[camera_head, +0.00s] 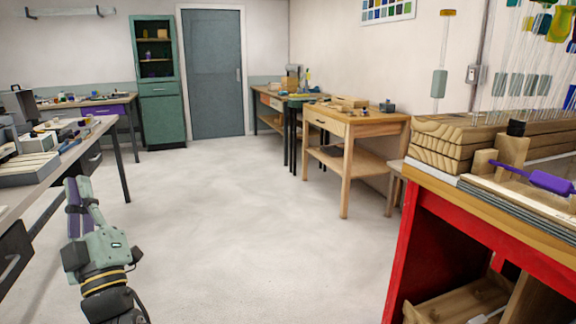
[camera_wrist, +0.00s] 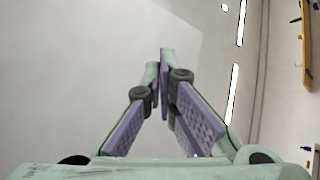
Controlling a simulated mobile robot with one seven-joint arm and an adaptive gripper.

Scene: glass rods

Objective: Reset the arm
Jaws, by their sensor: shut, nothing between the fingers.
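My gripper (camera_head: 78,190) is at the lower left in the head view, raised over the floor beside the left workbench. Its green and purple fingers point up and lie close together. In the wrist view the two purple-padded fingers (camera_wrist: 160,62) meet at their tips, with nothing between them. The wrist view looks toward a plain pale surface, with bright light strips at the right.
The left workbench (camera_head: 45,172) with trays stands close beside my arm. A red workbench (camera_head: 440,240) with stacked wood and glass rods is at the right. A wooden table (camera_head: 352,128), a green cabinet (camera_head: 162,112) and a grey door (camera_head: 212,75) stand farther back. The middle floor (camera_head: 235,220) is clear.

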